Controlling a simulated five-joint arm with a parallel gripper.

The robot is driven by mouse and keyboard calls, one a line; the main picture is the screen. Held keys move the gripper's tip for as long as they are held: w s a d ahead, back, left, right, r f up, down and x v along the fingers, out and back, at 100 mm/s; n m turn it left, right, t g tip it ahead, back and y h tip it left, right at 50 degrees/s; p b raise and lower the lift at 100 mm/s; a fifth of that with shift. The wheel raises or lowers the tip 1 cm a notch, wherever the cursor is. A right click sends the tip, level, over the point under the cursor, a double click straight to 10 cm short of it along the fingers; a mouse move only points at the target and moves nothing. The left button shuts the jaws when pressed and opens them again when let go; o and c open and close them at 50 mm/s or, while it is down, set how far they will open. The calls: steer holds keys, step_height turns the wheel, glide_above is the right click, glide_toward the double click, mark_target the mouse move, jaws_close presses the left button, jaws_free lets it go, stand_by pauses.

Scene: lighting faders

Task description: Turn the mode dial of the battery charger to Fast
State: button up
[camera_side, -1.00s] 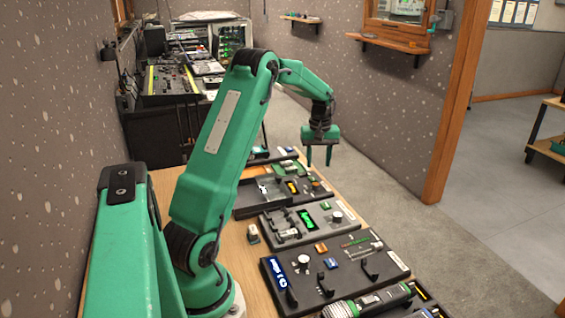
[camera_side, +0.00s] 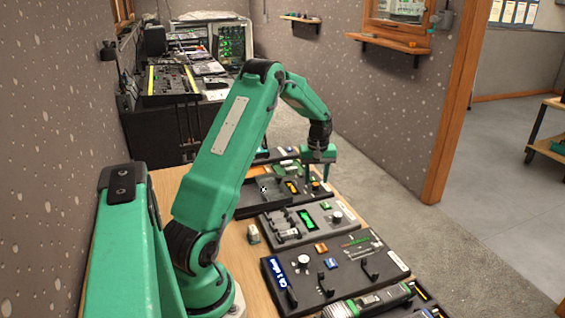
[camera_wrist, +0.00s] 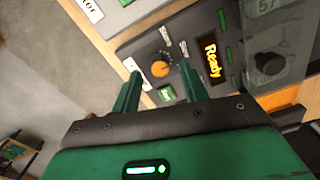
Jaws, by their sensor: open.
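A dark panel (camera_wrist: 145,45) with an amber "Ready" display (camera_wrist: 211,60) lies below my gripper; I cannot read a charger name on it. Its black dial with an orange face (camera_wrist: 160,67) shows between my fingertips in the wrist view. My gripper (camera_wrist: 161,70) is open, with one finger on each side of the dial in that view; contact cannot be told. In the side view my gripper (camera_side: 317,178) points down over the panel's right part, near the amber display (camera_side: 292,187).
A green button (camera_wrist: 166,93) sits close to the dial. Nearer in the side view are a panel with a green display (camera_side: 306,220) and a larger dark panel (camera_side: 340,285) with hooks. Open floor (camera_side: 400,200) lies to the right of the table.

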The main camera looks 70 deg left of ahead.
steer(key=shift+f, duration=0.85)
jaws_close()
steer(key=shift+m, duration=0.3)
steer(key=m, duration=0.5)
steer(key=shift+m, duration=0.3)
steer(key=m, duration=0.5)
steer(key=shift+r+m, duration=0.1)
steer(key=shift+m, duration=0.3)
